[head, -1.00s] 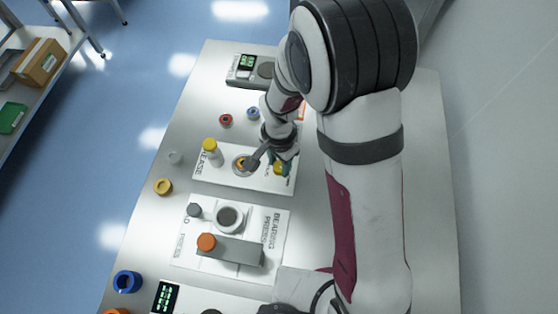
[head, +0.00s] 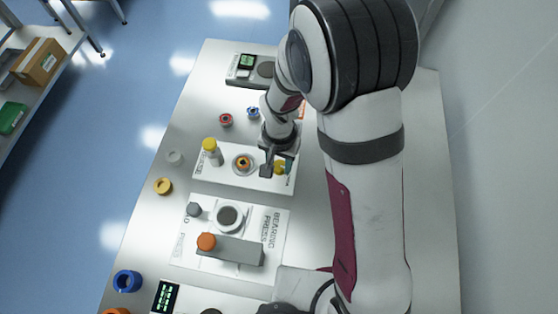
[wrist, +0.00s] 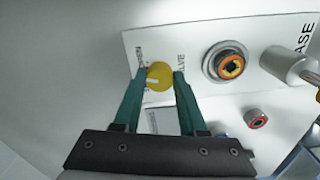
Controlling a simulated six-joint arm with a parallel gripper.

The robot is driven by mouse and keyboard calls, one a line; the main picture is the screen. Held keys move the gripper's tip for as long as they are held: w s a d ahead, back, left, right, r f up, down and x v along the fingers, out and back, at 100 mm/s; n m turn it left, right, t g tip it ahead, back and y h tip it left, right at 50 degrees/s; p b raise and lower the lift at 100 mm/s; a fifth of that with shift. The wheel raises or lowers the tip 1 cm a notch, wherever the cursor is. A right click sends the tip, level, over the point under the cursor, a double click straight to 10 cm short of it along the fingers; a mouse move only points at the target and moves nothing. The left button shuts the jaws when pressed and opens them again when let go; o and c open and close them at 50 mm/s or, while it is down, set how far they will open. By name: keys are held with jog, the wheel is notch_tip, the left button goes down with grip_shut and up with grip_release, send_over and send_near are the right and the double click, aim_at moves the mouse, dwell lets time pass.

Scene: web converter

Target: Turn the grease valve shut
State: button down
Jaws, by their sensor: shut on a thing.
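The grease station is a white plate (head: 230,180) with a round yellow valve knob (head: 281,168) at its right end. In the wrist view the knob (wrist: 159,76) shows a pale line across its face. My gripper (wrist: 160,80) has its two green fingers on either side of the knob, shut on it. A round holder (head: 243,163) with an orange-centred ring stands left of the knob, clear of my gripper.
A yellow-capped post (head: 211,151) stands at the plate's left end. A red ring (head: 226,119) and a blue ring (head: 253,112) lie behind the plate. The bearing press (head: 228,245) is in front.

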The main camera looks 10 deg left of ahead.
aim_at(280, 166)
jog(key=n, duration=0.5)
jog(key=shift+d+n, duration=0.1)
jog(key=shift+n, duration=0.2)
jog(key=n, duration=0.5)
jog(key=shift+n, duration=0.3)
jog(key=shift+c, duration=2.3)
grip_release()
notch_tip(280, 166, up, 16)
